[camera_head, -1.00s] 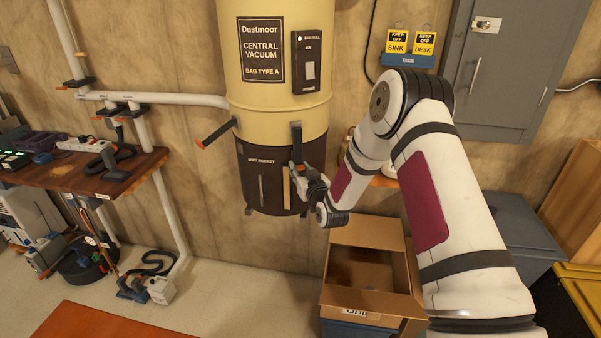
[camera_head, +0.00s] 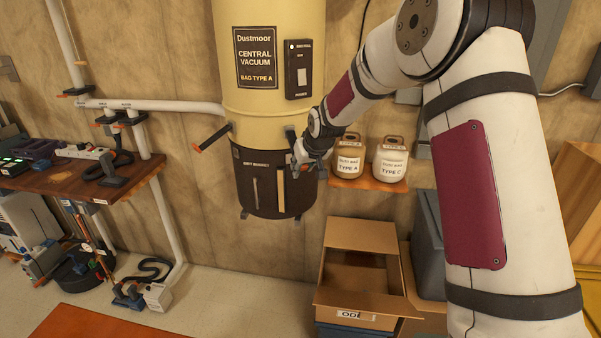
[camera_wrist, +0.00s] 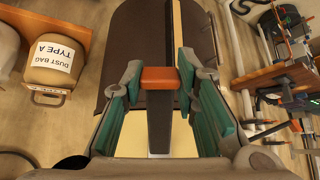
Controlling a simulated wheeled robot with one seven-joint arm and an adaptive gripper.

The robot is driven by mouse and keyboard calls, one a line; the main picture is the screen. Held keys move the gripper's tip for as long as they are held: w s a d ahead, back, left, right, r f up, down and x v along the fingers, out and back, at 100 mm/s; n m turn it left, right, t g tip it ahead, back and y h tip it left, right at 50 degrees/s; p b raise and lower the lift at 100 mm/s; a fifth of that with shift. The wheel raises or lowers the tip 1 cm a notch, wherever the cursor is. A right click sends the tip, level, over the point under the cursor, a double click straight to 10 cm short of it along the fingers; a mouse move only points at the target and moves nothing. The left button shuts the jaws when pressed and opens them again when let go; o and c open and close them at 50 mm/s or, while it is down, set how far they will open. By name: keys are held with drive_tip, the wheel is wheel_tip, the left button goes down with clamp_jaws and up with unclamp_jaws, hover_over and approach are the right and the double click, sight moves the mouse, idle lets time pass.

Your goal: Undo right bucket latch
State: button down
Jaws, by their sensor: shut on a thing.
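The dark bucket (camera_head: 250,185) hangs under the cream vacuum body (camera_head: 268,110) on the wall; it also fills the upper middle of the wrist view (camera_wrist: 130,40). The right latch (camera_head: 291,135) is a dark lever running down the seam side of the bucket. In the wrist view, its lever (camera_wrist: 160,125) ends in an orange tip (camera_wrist: 160,78) between the green finger pads. My gripper (camera_head: 298,166) is shut on this latch, at its orange end. The left latch (camera_head: 213,136) sticks out from the body, away from the bucket. My fingers partly hide the right latch in the head view.
A shelf (camera_head: 368,186) with dust bag canisters (camera_head: 390,162) is close to the right of my gripper. An open cardboard box (camera_head: 358,270) stands below right. A wooden bench (camera_head: 80,180) with tools is at left. Floor below the bucket is clear.

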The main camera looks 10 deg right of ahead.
drive_tip(key=shift+s+r+g, duration=0.1)
drive_tip(key=shift+r+g, duration=0.2)
drive_tip(key=shift+r, duration=0.25)
drive_tip(key=shift+s+d+r, duration=0.1)
drive_tip(key=shift+s+r, duration=0.1)
drive_tip(key=shift+r, duration=0.65)
drive_tip(key=shift+s+r, duration=0.2)
drive_tip(key=shift+r, duration=0.65)
drive_tip(key=c, duration=1.2)
unclamp_jaws()
drive_tip(key=shift+c, duration=0.2)
drive_tip(key=shift+f, duration=0.2)
drive_tip(key=v, duration=1.2)
